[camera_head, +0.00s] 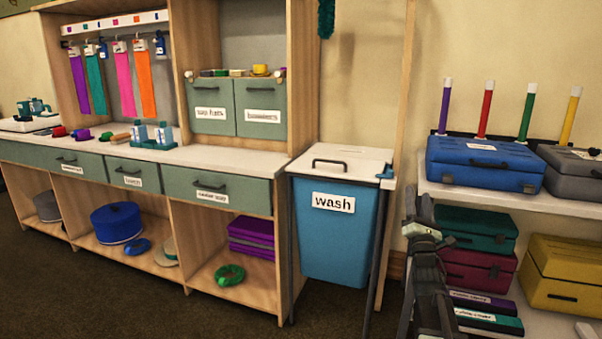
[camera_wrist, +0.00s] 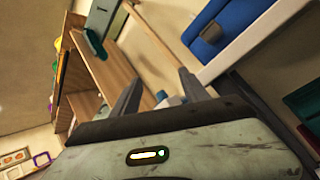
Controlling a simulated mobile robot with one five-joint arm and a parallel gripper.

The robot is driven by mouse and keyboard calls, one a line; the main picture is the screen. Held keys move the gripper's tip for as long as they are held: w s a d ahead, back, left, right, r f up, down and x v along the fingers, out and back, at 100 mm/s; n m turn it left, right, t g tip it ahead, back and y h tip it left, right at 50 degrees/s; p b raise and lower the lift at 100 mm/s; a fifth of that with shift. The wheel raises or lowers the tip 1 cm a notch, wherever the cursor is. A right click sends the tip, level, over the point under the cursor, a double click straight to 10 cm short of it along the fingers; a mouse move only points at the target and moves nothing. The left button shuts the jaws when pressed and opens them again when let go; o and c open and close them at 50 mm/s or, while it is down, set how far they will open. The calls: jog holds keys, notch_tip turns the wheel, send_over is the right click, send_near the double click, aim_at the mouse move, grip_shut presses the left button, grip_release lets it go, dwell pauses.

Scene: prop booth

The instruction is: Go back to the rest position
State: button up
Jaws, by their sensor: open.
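My gripper (camera_head: 417,205) is in the head view at the right of centre, raised in front of the shelf unit and to the right of the blue wash bin (camera_head: 338,259). In the wrist view my gripper (camera_wrist: 158,90) has its two dark fingers apart with nothing held between them. Past the fingers the wrist view shows a wooden cabinet side and part of a blue case (camera_wrist: 222,40), tilted in the picture.
A counter (camera_head: 200,155) with drawers and open cubbies fills the left. The wash bin has a white lid with a handle. The shelf (camera_head: 480,197) at the right holds a blue case (camera_head: 485,163) and several other cases. Dark floor (camera_head: 120,295) is clear in front of the counter.

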jog(key=w+a+f+m+g+y+p, duration=0.1)
jog(key=w+a+f+m+g+p, duration=0.15)
jog(key=a, duration=0.45)
jog(key=s+a+f+m+g+y+p, duration=0.1)
jog(key=s+a+f+m+g, duration=0.1)
jog(key=a+f+m+g, duration=0.55)
jog(key=s+a+f+m+g+y+p, duration=0.1)
jog(key=s+a+f+m+g, duration=0.2)
jog(key=f, duration=0.7)
jog(key=s+a+f+m+g, duration=0.1)
jog(key=s+f+m+g, duration=0.35)
jog(key=s, duration=0.25)
jog(key=s+a+f+m+g+y, duration=0.1)
jog(key=s+f+m+g, duration=0.3)
jog(key=s, duration=0.4)
jog(key=s+a+f+m+g, duration=0.1)
jog(key=s+f+m+g, duration=0.25)
jog(key=s+m, duration=0.3)
notch_tip(320, 180, up, 38)
jog(key=p, duration=3.7)
jog(key=shift+s, duration=0.3)
jog(key=shift+a, duration=0.1)
